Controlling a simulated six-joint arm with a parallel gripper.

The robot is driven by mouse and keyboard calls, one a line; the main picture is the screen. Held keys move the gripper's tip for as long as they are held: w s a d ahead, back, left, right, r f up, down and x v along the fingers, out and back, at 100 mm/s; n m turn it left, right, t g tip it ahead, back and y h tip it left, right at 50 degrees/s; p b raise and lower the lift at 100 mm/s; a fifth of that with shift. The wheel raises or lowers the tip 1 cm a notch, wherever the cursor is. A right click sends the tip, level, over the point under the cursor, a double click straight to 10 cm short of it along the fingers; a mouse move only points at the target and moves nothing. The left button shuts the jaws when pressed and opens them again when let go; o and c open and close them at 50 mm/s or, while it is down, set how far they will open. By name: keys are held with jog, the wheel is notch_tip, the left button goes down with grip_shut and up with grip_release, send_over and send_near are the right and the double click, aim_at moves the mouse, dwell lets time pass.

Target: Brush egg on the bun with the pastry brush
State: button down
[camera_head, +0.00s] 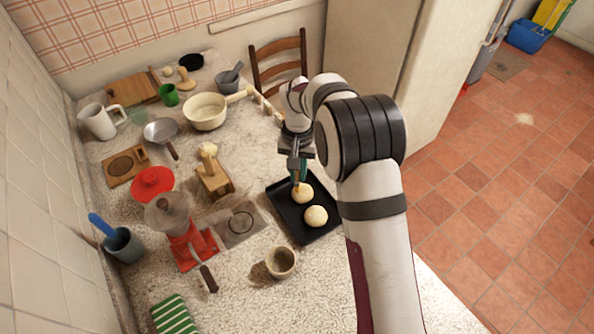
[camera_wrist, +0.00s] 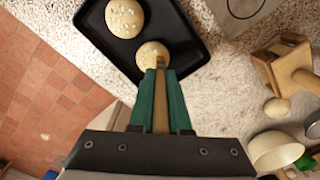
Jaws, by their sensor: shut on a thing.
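My gripper (camera_head: 299,168) is shut on a pastry brush with a wooden handle (camera_wrist: 160,110), held between its two green fingers in the wrist view (camera_wrist: 160,90). The brush points down at the nearer bun in the wrist view (camera_wrist: 152,56), the upper one in the head view (camera_head: 303,195). Its tip overlaps this bun's edge and appears to touch it; the bristles are partly hidden. A second pale, speckled bun (camera_head: 316,217) sits beside it, also in the wrist view (camera_wrist: 124,17). Both lie on a black tray (camera_head: 283,193).
A small beige cup (camera_head: 281,262) stands left of the tray's lower end; its contents are unclear. A grey square plate (camera_head: 240,226), a wooden block (camera_head: 214,180) and a red grinder (camera_head: 190,242) stand left. A cream pan (camera_head: 205,111) is farther back.

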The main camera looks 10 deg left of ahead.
jog(key=shift+a, duration=0.7)
jog(key=shift+d+f, duration=0.1)
jog(key=shift+d, duration=0.8)
jog(key=shift+a, duration=0.95)
dwell(0.4)
notch_tip(320, 180, up, 7)
dwell(0.4)
dwell(0.5)
